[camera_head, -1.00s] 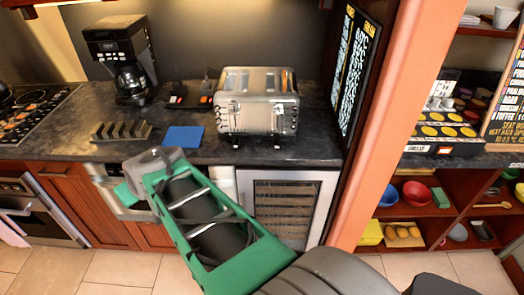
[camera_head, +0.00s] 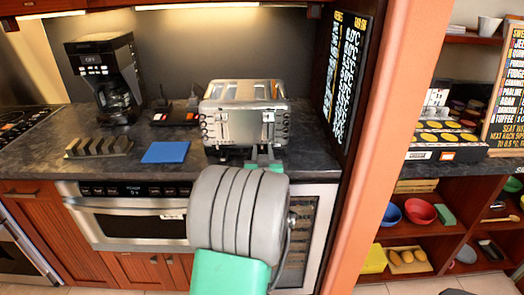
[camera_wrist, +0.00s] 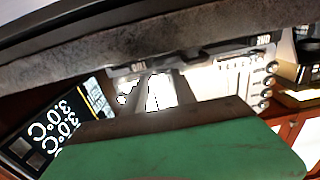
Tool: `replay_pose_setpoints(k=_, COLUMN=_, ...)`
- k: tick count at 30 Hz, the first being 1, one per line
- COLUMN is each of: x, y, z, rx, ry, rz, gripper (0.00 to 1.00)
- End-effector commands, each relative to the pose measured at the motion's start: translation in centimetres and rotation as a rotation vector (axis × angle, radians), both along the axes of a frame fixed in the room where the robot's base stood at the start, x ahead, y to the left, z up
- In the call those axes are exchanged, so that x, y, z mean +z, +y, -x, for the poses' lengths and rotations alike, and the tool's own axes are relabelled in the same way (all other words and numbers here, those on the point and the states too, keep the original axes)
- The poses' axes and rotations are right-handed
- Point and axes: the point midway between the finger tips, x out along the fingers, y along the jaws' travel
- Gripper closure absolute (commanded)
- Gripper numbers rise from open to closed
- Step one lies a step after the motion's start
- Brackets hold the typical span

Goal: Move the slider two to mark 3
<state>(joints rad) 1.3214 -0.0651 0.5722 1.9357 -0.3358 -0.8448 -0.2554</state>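The silver toaster (camera_head: 243,92) stands on the dark counter, with upright lever slots on its front and columns of small knobs at the sides. A front lever (camera_head: 268,116) shows near its right side; which slider is number two, and its marks, I cannot read. My gripper (camera_head: 264,158) is just in front of the toaster's lower right front, its green tip partly hidden by my grey wrist. In the wrist view my gripper (camera_wrist: 156,90) points at the bright toaster front (camera_wrist: 225,82), with knobs to the right. Contact and finger gap are unclear.
A blue mat (camera_head: 166,152), a slatted rack (camera_head: 98,146) and a coffee maker (camera_head: 106,80) are left of the toaster. A black menu board (camera_head: 347,75) and an orange post (camera_head: 383,140) close off the right. An oven (camera_head: 140,215) sits below the counter.

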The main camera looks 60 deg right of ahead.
Motion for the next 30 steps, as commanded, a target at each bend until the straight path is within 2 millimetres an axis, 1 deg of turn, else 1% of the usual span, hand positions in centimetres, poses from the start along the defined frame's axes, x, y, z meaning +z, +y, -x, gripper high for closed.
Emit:
replay_pose_setpoints(k=3, x=-0.05, y=-0.53, z=-0.31, rx=0.0, ry=0.0, rz=-0.001, gripper=0.67)
replay_pose_setpoints(k=9, x=-0.06, y=-0.53, z=-0.31, rx=0.0, ry=0.0, rz=-0.001, gripper=0.68)
replay_pose_setpoints(k=21, x=-0.06, y=-0.49, z=-0.33, rx=0.001, ry=0.0, rz=-0.001, gripper=1.0)
replay_pose_setpoints(k=30, x=-0.06, y=-0.48, z=-0.31, rx=0.001, ry=0.0, rz=-0.001, gripper=1.0)
